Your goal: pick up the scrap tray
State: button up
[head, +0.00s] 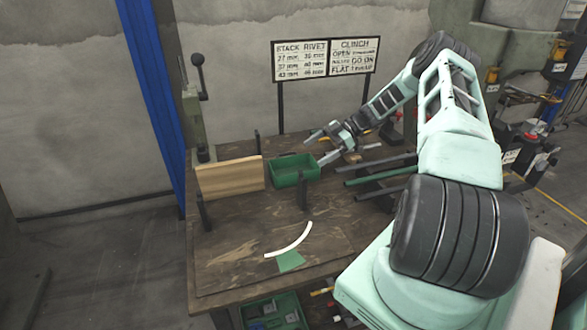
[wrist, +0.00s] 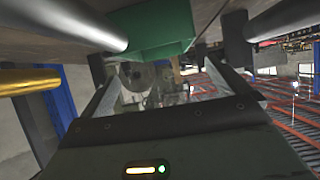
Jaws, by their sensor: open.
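A green open-topped tray (head: 293,170), which looks like the scrap tray, sits on the wooden workbench behind the middle of its top. It also shows at the top of the wrist view (wrist: 155,30), partly cut off by the frame. My gripper (head: 318,147) is open and empty, just right of the tray in the head view. Its fingers point left towards the tray without visibly touching it. In the wrist view my gripper (wrist: 163,65) has its two fingers spread wide. The tray's contents are not clear.
A wooden board (head: 230,178) stands left of the tray, with dark upright posts around. Dark rods (head: 380,172) stick out at the right. A white curved strip (head: 290,243) and green patch (head: 290,262) lie in front. Another green bin (head: 272,312) is below the bench. Signs (head: 326,59) stand behind.

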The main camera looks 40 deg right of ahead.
aim_at(294, 164)
jog(key=p+x, duration=0.1)
jog(key=x, duration=0.3)
jog(key=shift+w+a, duration=0.1)
jog(key=p+x, duration=0.2)
jog(key=x, duration=0.2)
jog(key=shift+w+a+p, duration=0.2)
jog(key=shift+a+p, duration=0.1)
jog(key=shift+a, duration=0.05)
jog(key=shift+w+a+f, duration=0.1)
jog(key=shift+a+f, duration=0.05)
jog(key=shift+f, duration=0.1)
jog(key=c, duration=0.9)
jog(key=shift+c, duration=0.2)
jog(key=shift+r, duration=0.1)
